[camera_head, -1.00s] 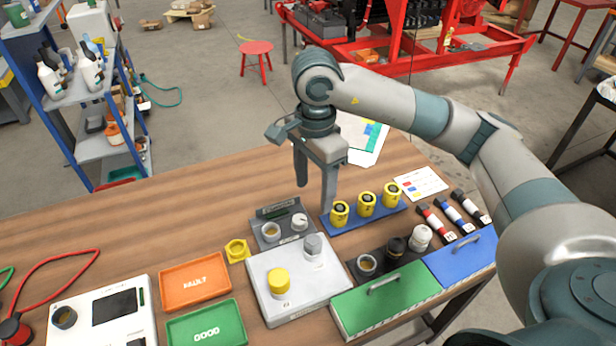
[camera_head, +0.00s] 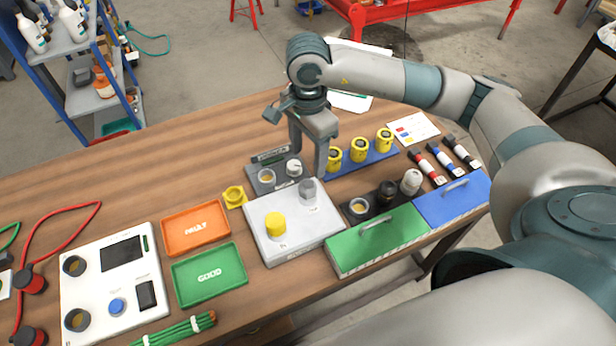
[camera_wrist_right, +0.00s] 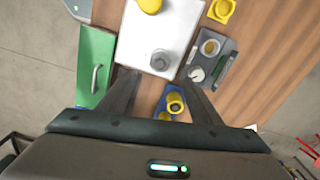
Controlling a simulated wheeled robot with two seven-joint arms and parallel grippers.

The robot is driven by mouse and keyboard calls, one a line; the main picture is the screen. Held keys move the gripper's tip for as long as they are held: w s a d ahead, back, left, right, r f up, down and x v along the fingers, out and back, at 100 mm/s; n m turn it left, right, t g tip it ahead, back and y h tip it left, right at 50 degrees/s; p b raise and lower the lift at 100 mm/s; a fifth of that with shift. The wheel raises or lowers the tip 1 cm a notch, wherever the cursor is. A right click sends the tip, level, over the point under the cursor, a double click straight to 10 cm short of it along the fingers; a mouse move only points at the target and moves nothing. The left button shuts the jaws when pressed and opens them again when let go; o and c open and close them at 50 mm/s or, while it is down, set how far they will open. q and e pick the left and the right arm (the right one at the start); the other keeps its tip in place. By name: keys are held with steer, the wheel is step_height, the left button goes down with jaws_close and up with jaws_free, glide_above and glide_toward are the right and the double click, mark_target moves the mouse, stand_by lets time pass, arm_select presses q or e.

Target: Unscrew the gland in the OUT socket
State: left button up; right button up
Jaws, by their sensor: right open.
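A pale block (camera_head: 255,235) on the bench holds a yellow gland (camera_head: 275,225) at its front left and a grey gland (camera_head: 307,190) at its back right. The labels beside them are too small to read, so I cannot tell which socket is OUT. My right gripper (camera_head: 308,165) points down, open and empty, just behind the grey gland. In the right wrist view, the grey gland (camera_wrist_right: 160,60) lies just beyond and between the open fingertips (camera_wrist_right: 158,80), apart from them. The yellow gland (camera_wrist_right: 150,5) is at the top edge. My left gripper is not in view.
A dark fixture (camera_head: 266,183) with a ring and a white knob is close to the gripper. A blue rack (camera_head: 350,167) with yellow parts stands to its right. Orange (camera_head: 195,247) and green (camera_head: 230,288) trays lie left. The bench's back left is clear.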

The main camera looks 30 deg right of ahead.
mark_target(308, 182)
step_height(308, 182, down, 9)
steer(key=p, duration=0.3)
steer(key=shift+f, duration=0.85)
steer(key=c, duration=1.2)
steer(key=o, duration=0.4)
steer(key=c, duration=0.3)
steer(key=shift+c, duration=0.2)
